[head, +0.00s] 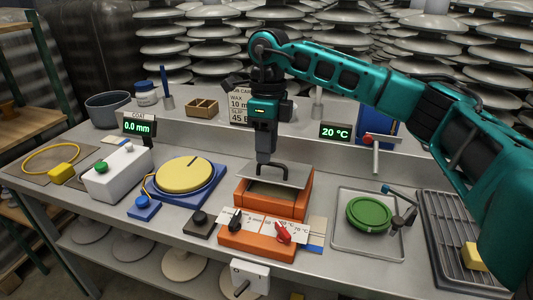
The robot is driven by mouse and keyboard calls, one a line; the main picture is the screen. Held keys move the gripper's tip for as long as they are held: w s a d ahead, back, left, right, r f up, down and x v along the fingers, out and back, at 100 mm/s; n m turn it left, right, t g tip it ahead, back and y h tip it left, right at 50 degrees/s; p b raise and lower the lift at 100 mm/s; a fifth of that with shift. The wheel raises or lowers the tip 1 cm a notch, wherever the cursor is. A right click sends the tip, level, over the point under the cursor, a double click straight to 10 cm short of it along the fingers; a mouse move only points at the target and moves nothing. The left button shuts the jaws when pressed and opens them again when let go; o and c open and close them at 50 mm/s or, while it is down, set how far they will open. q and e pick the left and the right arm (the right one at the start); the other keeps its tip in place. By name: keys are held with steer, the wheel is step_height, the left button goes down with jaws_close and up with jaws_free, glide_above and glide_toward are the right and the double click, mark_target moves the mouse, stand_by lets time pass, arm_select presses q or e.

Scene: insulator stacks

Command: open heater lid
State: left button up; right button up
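The orange heater (272,204) stands at the middle of the bench. Its lid (293,179) is a flat grey metal plate with a black arched handle (284,166). The lid looks raised a little above the box, and a dark strip of the inside shows under its front edge. My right gripper (264,157) points straight down from above, and its narrow fingers look closed on the left part of the handle. The exact contact is small in the picture. My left gripper is not in view.
A yellow disc on a blue base (186,173) stands left of the heater. A green disc (369,214) on a tray is to the right. Heater knobs (283,232) face front. A 20 °C display (335,132) and a shelf are behind. My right arm spans the upper right.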

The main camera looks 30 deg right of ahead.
steer(key=shift+f, duration=0.75)
steer(key=shift+c, duration=0.4)
jaws_close()
stand_by(0.5)
